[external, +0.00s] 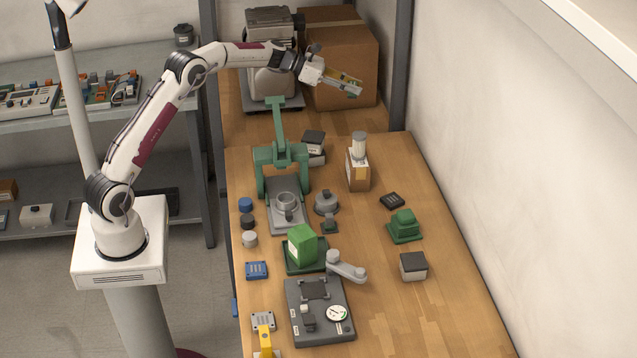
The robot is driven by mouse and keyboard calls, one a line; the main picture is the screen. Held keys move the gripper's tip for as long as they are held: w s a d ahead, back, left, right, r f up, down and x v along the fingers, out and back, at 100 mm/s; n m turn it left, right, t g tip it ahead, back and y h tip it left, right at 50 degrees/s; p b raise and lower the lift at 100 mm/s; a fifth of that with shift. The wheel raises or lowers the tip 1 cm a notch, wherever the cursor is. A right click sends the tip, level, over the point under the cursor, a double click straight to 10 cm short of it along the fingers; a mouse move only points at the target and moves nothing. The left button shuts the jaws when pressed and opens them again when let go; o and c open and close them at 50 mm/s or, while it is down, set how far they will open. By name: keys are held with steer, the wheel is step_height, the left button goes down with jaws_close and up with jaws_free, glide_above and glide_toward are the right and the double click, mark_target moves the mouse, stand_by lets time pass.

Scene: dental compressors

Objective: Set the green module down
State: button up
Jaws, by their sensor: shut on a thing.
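My gripper (345,85) is at the top of the external view, raised in front of the cardboard box and well above the bench. It is shut on a small, thin green and yellowish piece, which I take to be the green module (347,78). The fingers cover part of it, and its full shape is too small to tell. On the workbench (440,300) below stand a green block on a dark green base (303,247) and a stepped green piece (405,226). Both are apart from my gripper.
A green press (280,160) stands at the bench's back left. A bottle-topped brown box (357,170), a grey fixture with a dial (318,310), a black-topped box (413,266) and several small parts stand around. The cardboard box (340,55) is behind. The bench's front right is clear.

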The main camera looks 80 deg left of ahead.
steer(key=d+m+g+h, duration=0.1)
steer(key=d+m+h, duration=0.25)
steer(key=d, duration=2.25)
steer(key=s+d+m+g+h, duration=0.1)
steer(key=s+d, duration=0.4)
steer(key=d, duration=0.5)
steer(key=s+d+m+g+h, duration=0.2)
steer(key=s+d, duration=0.2)
steer(key=d, duration=0.6)
step_height(320, 180, down, 11)
steer(key=shift+a, duration=0.15)
steer(key=shift+f, duration=0.2)
steer(key=shift+f, duration=3)
steer(key=shift+f, duration=0.15)
steer(key=shift+f, duration=1.75)
